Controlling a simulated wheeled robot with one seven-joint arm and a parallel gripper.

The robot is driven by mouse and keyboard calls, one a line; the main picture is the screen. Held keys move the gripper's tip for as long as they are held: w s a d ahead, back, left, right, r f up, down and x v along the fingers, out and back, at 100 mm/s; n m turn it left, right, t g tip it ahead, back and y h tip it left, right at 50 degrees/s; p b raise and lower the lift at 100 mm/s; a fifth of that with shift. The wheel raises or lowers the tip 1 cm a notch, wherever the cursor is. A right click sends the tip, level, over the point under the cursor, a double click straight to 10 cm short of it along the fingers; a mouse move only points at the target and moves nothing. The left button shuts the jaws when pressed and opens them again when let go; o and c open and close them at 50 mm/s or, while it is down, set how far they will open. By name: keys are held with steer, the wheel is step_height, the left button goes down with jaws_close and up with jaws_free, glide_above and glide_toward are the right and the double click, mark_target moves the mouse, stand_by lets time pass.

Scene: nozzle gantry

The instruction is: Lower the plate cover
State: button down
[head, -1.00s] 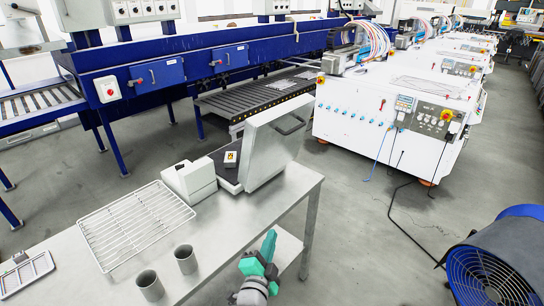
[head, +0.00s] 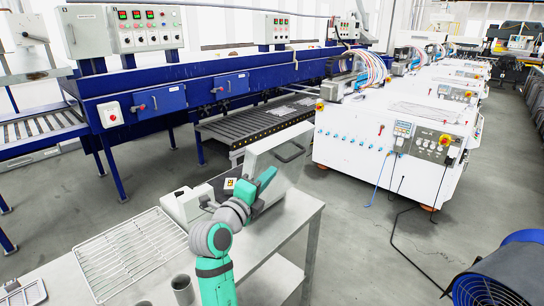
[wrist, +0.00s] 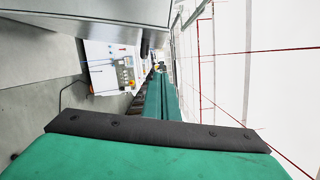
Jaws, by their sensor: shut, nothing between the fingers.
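The plate cover (head: 291,172) is a flat grey panel with a bar handle (head: 291,152). It stands raised and tilted above the dark plate (head: 217,187) of a small bench device. My gripper (head: 268,176) has green fingers that are shut and empty. In the head view it is in front of the cover and hides part of it and of the plate. I cannot tell whether it touches the cover. In the wrist view the green fingers (wrist: 160,105) point ahead, and a pale grey panel fills the upper left.
The device's white housing (head: 183,206) sits left of the plate on a steel table (head: 275,224). A wire rack (head: 130,252) and two metal cups, one seen here (head: 182,288), lie on the table's left. A blue fan (head: 500,275) stands on the floor at right.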

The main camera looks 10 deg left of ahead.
steer(key=w+r, duration=0.1)
steer(key=w, duration=0.8)
steer(key=shift+w+r, duration=0.25)
steer(key=shift+w, duration=0.15)
steer(key=shift+w, duration=0.1)
